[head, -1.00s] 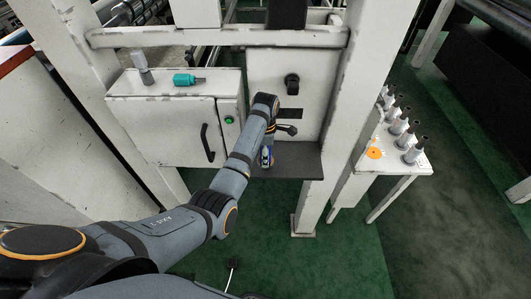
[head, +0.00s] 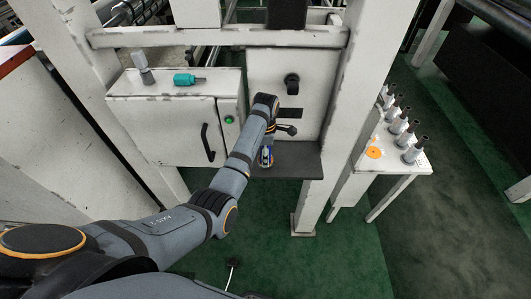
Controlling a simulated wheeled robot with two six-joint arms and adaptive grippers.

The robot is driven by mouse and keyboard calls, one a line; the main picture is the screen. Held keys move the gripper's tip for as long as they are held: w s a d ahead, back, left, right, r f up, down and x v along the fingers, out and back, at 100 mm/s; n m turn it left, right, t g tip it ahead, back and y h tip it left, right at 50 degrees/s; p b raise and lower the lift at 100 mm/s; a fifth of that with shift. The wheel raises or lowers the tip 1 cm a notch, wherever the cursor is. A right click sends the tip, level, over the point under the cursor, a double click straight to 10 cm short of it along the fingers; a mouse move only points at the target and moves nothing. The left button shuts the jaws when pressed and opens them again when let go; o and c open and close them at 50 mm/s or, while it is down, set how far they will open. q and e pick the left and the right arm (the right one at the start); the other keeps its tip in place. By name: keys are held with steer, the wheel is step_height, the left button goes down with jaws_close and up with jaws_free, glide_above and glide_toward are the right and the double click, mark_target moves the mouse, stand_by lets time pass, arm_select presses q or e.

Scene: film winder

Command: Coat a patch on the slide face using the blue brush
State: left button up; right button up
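My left arm reaches in from the left, and its wrist end is in front of the white panel (head: 318,75), just above the dark shelf (head: 293,158). The gripper fingers are largely hidden by the arm, so I cannot tell if they are open or shut. A small blue and white item (head: 266,156) shows at the shelf below the wrist; I cannot tell whether it is the blue brush or whether it is held. A teal-handled tool (head: 185,79) lies on top of the white cabinet (head: 170,126). I cannot make out the slide face. My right gripper is not in view.
A grey cylinder on a base (head: 142,66) stands on the cabinet's left end. White frame posts (head: 345,110) flank the panel. At right, a white stand (head: 395,160) holds several dark-tipped pieces and an orange disc (head: 374,152).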

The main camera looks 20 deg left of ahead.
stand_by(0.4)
arm_select(q)
steer(key=shift+r, duration=3.45)
